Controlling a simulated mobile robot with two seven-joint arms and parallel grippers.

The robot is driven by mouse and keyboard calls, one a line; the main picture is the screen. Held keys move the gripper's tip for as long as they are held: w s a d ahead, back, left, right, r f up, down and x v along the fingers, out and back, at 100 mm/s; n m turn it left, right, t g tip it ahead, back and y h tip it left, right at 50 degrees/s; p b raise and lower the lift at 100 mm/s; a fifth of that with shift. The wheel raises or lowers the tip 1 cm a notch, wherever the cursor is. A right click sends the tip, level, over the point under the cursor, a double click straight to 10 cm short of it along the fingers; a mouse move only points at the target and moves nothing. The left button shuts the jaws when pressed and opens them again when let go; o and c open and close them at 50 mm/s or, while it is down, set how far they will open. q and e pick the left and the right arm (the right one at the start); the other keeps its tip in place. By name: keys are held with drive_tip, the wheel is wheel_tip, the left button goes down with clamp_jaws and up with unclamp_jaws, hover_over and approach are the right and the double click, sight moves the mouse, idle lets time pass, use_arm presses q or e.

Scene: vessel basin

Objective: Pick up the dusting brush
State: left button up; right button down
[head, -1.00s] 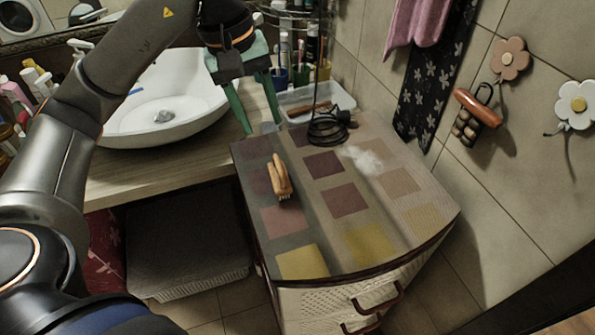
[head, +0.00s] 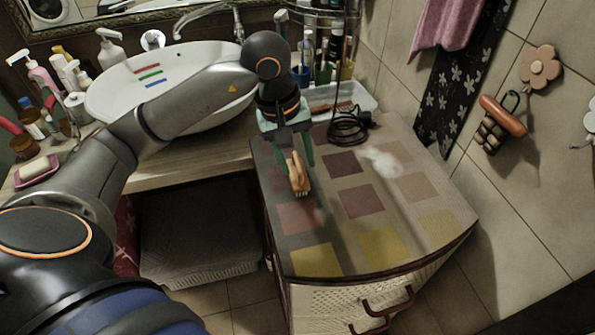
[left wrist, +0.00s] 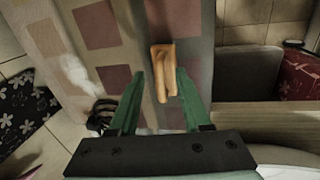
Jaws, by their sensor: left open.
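The dusting brush (head: 299,176) has a light wooden body with short bristles and lies on the patterned top of the cabinet. It also shows in the left wrist view (left wrist: 163,66), between and just beyond the fingertips. My left gripper (head: 302,166) has green fingers pointing down at the brush. It is open (left wrist: 160,74), with one finger on each side of the brush and nothing held. I cannot tell whether a finger touches it. My right gripper is not in view.
The cabinet top (head: 435,205) is mostly clear in front and to the right. A coiled black cable (head: 348,128) and a clear tray (head: 362,101) are behind the brush. A white basin (head: 120,95) stands to the left. A tiled wall bounds the right side.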

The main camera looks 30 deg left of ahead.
use_arm(q)
drive_tip(key=shift+d+f, duration=0.1)
drive_tip(key=shift+f, duration=0.35)
clamp_jaws()
idle(1.1)
